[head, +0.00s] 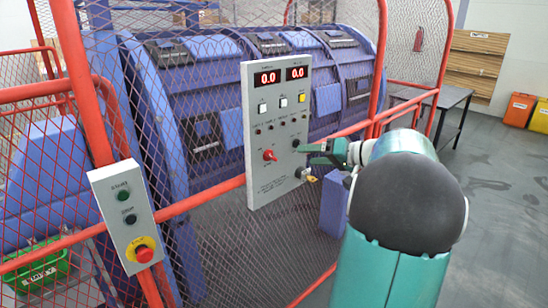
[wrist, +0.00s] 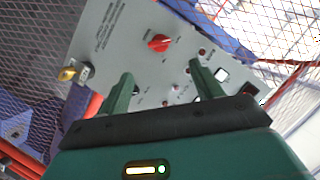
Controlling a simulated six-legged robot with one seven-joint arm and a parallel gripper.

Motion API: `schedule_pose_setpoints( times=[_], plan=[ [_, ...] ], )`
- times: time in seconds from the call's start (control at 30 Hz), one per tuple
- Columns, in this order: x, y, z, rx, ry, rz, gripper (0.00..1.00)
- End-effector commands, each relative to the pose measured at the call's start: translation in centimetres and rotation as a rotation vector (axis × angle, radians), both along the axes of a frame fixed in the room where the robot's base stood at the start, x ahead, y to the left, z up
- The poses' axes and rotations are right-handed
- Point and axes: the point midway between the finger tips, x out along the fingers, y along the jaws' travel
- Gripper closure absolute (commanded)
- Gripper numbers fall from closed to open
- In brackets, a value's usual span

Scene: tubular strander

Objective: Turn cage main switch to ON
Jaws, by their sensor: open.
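The grey control panel (head: 276,125) is mounted on the red-framed mesh cage. A red rotary switch (head: 269,155) is low on its left side; it also shows in the wrist view (wrist: 159,42), beyond the gap between my fingertips. Its label is too small to read, so I cannot tell its setting or confirm it is the cage main switch. A black knob (head: 298,172) and a yellow key-like part (head: 310,179) are at the panel's lower right. My gripper (head: 308,151) is open and empty at the panel's right edge; its two fingers (wrist: 160,75) point toward the panel face.
The panel has two red displays (head: 281,75) and several buttons. A smaller button box (head: 125,215) with a red stop button stands at left. Mesh and red rails surround the blue machine (head: 215,105).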

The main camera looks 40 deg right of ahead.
Motion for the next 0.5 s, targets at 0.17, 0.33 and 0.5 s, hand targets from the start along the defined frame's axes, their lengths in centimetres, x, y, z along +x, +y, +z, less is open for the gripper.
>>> schedule_pose_setpoints(
  times=[0.17,0.33,0.5],
  plan=[
    [3.1,1.1,-1.0,0.003,0.001,0.002,0.35],
    [6.3,2.1,-1.9,0.003,0.001,0.003,0.35],
    [9.1,3.1,-2.7,0.002,0.001,0.005,0.35]
  ],
)
